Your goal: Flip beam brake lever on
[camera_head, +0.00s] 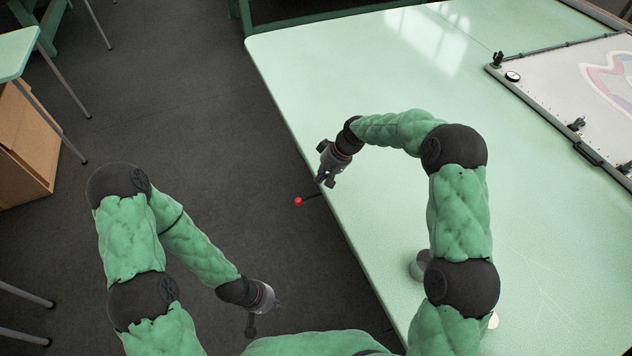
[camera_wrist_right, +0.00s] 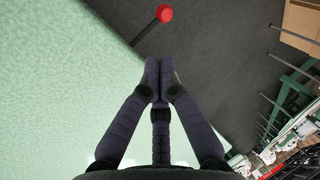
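The brake lever (camera_head: 299,201) is a thin dark rod with a red ball knob, sticking out from the table's left edge. In the right wrist view its red knob (camera_wrist_right: 164,13) is at the top, beyond my fingertips. My right gripper (camera_head: 325,181) is at the table edge, just above and right of the knob, apart from it. In the right wrist view its fingertips (camera_wrist_right: 159,62) are together with nothing seen between them. My left gripper (camera_head: 277,303) hangs low over the floor at the bottom, far from the lever; its fingers are too small to read.
The pale green table (camera_head: 330,80) fills the right side, mostly bare. A framed panel (camera_head: 575,85) with a pastel pattern lies at its far right. A grey round object (camera_head: 418,266) is partly hidden by my right arm. Cardboard boxes (camera_head: 28,140) stand at the left; dark floor lies between.

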